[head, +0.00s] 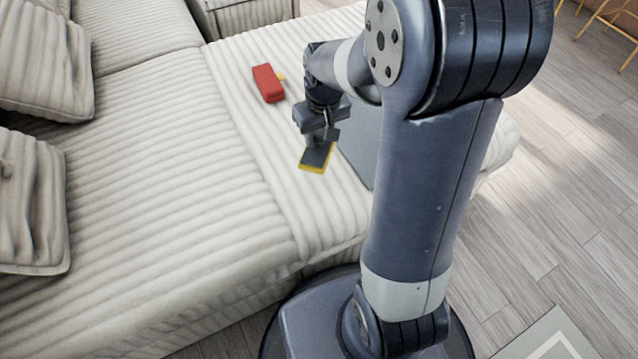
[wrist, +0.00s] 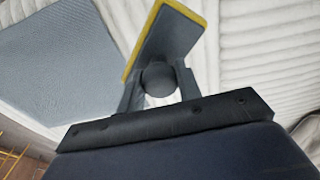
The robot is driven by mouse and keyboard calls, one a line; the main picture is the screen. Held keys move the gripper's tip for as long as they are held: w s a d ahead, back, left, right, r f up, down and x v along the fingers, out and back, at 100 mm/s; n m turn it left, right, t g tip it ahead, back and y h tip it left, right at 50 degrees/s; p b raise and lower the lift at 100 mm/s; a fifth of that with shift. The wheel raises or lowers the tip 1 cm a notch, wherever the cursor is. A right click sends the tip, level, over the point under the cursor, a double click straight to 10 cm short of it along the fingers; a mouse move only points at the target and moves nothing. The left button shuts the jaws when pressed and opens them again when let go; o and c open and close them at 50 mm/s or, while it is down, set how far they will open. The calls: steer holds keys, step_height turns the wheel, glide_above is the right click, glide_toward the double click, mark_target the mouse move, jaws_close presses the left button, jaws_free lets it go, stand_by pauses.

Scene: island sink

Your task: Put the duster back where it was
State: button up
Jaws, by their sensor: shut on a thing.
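The duster (head: 316,157) is a flat dark grey block with a yellow edge, held over the ribbed sofa seat in the head view. In the wrist view the duster (wrist: 168,45) extends beyond the fingers, with its yellow edge along the left and top. My gripper (head: 320,132) is shut on a dark round part of the duster. The wrist view shows the two fingers of my gripper (wrist: 158,85) on either side of that part. I cannot tell whether the duster touches the sofa.
A flat grey-blue panel (head: 358,148) lies right of the duster, partly hidden by my arm. Cushions (head: 40,60) are at far left. The seat's middle is clear.

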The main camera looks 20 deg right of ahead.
step_height(320, 180, down, 10)
steer(key=b, duration=0.4)
steer(key=o, duration=1.1)
steer(key=shift+f, duration=0.1)
steer(key=r+p, duration=0.1)
steer(key=r, duration=0.3)
steer(key=s+r+p, duration=0.1)
steer(key=r+p, duration=0.1)
steer(key=r, duration=0.2)
steer(key=s+r+p, duration=0.1)
steer(key=r, duration=0.3)
steer(key=shift+d+r, duration=0.1)
steer(key=shift+d, duration=0.1)
